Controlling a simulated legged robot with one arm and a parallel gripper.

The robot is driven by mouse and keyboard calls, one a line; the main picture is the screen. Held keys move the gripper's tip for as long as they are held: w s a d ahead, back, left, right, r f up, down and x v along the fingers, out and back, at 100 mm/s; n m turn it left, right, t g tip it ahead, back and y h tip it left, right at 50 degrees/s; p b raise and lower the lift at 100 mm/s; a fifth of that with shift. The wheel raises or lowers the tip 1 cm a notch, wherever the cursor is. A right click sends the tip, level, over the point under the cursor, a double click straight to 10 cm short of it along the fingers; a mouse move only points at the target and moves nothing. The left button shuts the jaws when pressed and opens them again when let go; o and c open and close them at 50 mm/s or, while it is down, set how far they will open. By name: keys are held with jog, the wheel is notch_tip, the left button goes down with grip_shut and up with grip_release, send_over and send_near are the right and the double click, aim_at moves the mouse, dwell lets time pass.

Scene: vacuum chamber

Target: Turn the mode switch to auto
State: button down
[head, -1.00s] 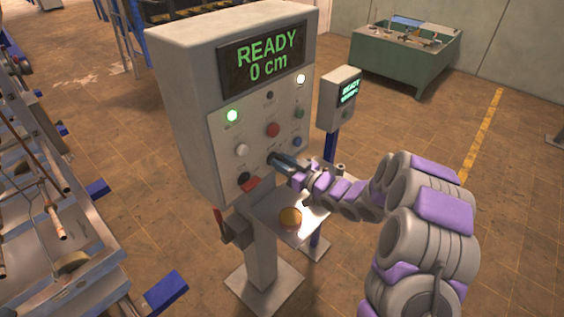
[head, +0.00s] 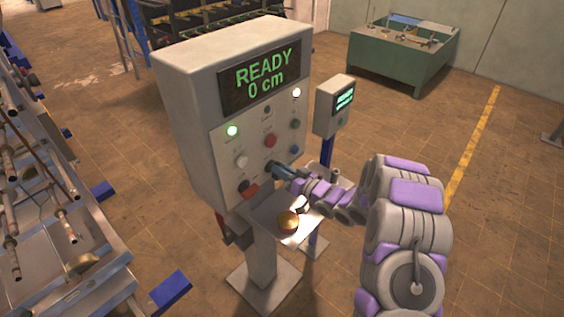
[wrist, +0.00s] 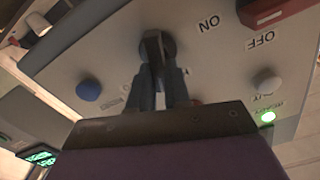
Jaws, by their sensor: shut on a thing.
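The control box (head: 190,110) stands on a post, its display reading READY 0 cm. A dark switch knob (wrist: 152,42) sits low on its panel, next to the printed word ON in the wrist view. My gripper (head: 272,168) reaches it from the right in the head view. In the wrist view my gripper (wrist: 160,65) has its two fingers closed around the knob. The fingers and palm hide part of the panel, and I cannot read a mode or auto label.
A red part (head: 250,191) sits on the panel's lower edge, left of my gripper. A blue button (head: 295,150) is to the right. A small tray with a round gold-brown object (head: 288,222) is below. A smaller display box (head: 333,105) stands behind.

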jog(key=shift+w+d+m+p, duration=0.15)
jog(key=shift+w+m+p, duration=0.05)
jog(key=shift+m+p, duration=1.2)
jog(key=shift+w+d+m+p, duration=0.1)
jog(key=shift+w+m+p, duration=0.05)
jog(key=shift+m+p, duration=1.2)
jog(key=shift+w+d+m+p, duration=0.15)
jog(key=shift+w+m+p, duration=0.05)
jog(key=shift+m+p, duration=1.2)
jog(key=c, duration=1.5)
grip_release()
jog(key=o, duration=0.4)
jog(key=shift+w+a+f, duration=0.1)
jog(key=shift+w+f, duration=0.05)
jog(key=shift+f, duration=0.1)
jog(key=shift+s, duration=0.2)
jog(key=b+v, duration=0.1)
jog(key=v, duration=1.6)
jog(key=shift+s, duration=0.1)
